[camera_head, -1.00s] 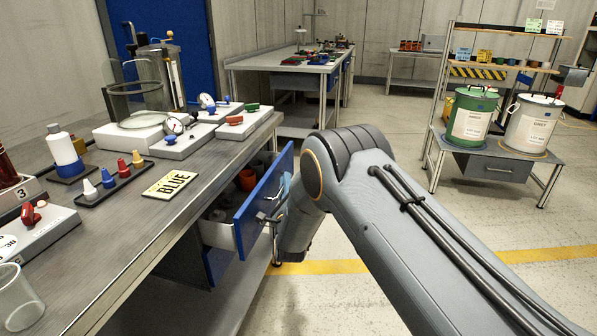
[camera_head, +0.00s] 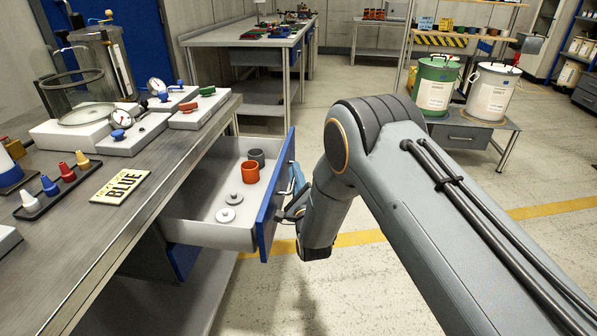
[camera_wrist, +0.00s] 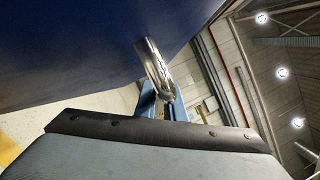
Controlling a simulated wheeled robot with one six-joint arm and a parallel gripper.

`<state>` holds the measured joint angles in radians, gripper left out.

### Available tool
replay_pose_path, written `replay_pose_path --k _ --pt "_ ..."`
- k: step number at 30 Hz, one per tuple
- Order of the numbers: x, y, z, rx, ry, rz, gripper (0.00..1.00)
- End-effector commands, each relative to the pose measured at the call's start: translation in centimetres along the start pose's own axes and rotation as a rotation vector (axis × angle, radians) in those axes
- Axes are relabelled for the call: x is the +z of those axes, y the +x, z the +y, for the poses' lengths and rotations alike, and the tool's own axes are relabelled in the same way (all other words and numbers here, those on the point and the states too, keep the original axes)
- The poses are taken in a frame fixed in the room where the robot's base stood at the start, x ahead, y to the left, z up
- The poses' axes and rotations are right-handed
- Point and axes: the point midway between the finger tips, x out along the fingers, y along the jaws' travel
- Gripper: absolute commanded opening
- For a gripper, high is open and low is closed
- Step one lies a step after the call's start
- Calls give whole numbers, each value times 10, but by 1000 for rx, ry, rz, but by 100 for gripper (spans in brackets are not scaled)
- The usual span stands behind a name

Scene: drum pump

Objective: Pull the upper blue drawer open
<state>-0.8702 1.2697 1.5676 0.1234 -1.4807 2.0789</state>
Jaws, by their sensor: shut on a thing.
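The upper blue drawer (camera_head: 268,213) stands far out from under the workbench, its pale inside in view. In it are an orange cup (camera_head: 250,172), a grey cup (camera_head: 257,156) and two light discs with knobs (camera_head: 226,215). My gripper (camera_head: 290,210) is at the outer side of the blue front, partly hidden by the front and my arm. In the wrist view the blue fingers (camera_wrist: 163,103) are closed on a shiny metal handle (camera_wrist: 153,65) on the dark blue front (camera_wrist: 80,45). A lower blue drawer (camera_head: 183,259) shows below, in shadow.
The workbench (camera_head: 150,185) carries a BLUE sign (camera_head: 121,186), a rack of coloured pegs (camera_head: 60,188), gauges on white blocks and a clear cylinder. A shelf with green (camera_head: 436,85) and white drums stands back right. Floor beyond the drawer is clear.

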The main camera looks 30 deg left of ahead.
Motion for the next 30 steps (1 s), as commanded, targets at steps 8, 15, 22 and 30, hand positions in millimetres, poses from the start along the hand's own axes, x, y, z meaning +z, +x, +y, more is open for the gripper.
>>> replay_pose_path --k 8,15,22,30 --pt "-1 0 0 1 -1 1 11" --pt "-1 0 0 0 -1 1 17" --pt "-2 -12 0 3 -1 3 17" --pt "-2 -55 0 2 -2 3 17"
